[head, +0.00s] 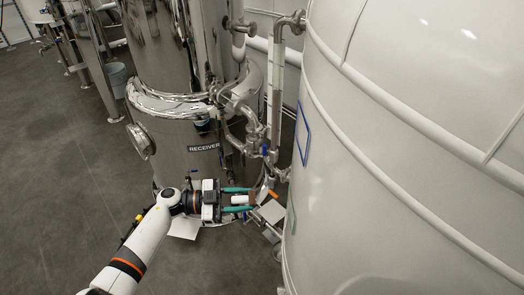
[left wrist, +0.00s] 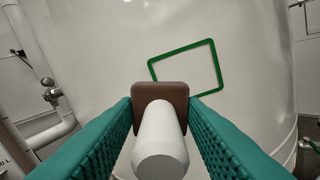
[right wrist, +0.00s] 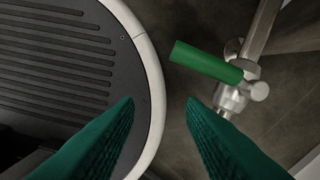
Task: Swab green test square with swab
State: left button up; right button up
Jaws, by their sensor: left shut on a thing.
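My left gripper (head: 246,200) is shut on the swab, which has a white handle (left wrist: 160,152) and a brown square pad (left wrist: 160,94). In the left wrist view the pad points toward the green test square (left wrist: 188,67), a green outline on the white tank wall. The pad overlaps the lower left of the square in that picture; whether it touches the wall I cannot tell. In the head view the green outline (head: 290,218) shows only edge-on. My right gripper (right wrist: 160,102) is open and empty, beside the dark ribbed round base.
The white tank (head: 400,170) fills the right side. A blue outline (head: 303,133) is on its wall, higher up. The steel receiver tank (head: 165,60) with pipes and valves stands close to my left gripper. A green-handled valve (right wrist: 205,62) is ahead of my right gripper.

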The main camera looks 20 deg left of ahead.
pick_arm(q)
jog(key=shift+s+d+f+n+t, duration=0.25)
jog(key=shift+d+n+t, duration=0.15)
jog(key=shift+d+t, duration=0.1)
jog(key=s+d+r+n+t+y, duration=0.3)
jog(key=s+n+t+y, duration=0.2)
jog(key=n+t+y, duration=0.25)
jog(key=s+a+r+n+t+y, duration=0.3)
jog(key=s+a+r+n+y, duration=0.2)
jog(key=s+r+n+y, duration=0.1)
jog(key=s+r+y, duration=0.1)
jog(key=s+y, duration=0.1)
jog(key=y, duration=0.1)
jog(key=shift+a+r+t, duration=0.2)
jog(key=shift+r+t, duration=0.15)
jog(key=shift+f+y, duration=0.1)
jog(key=shift+y, duration=0.15)
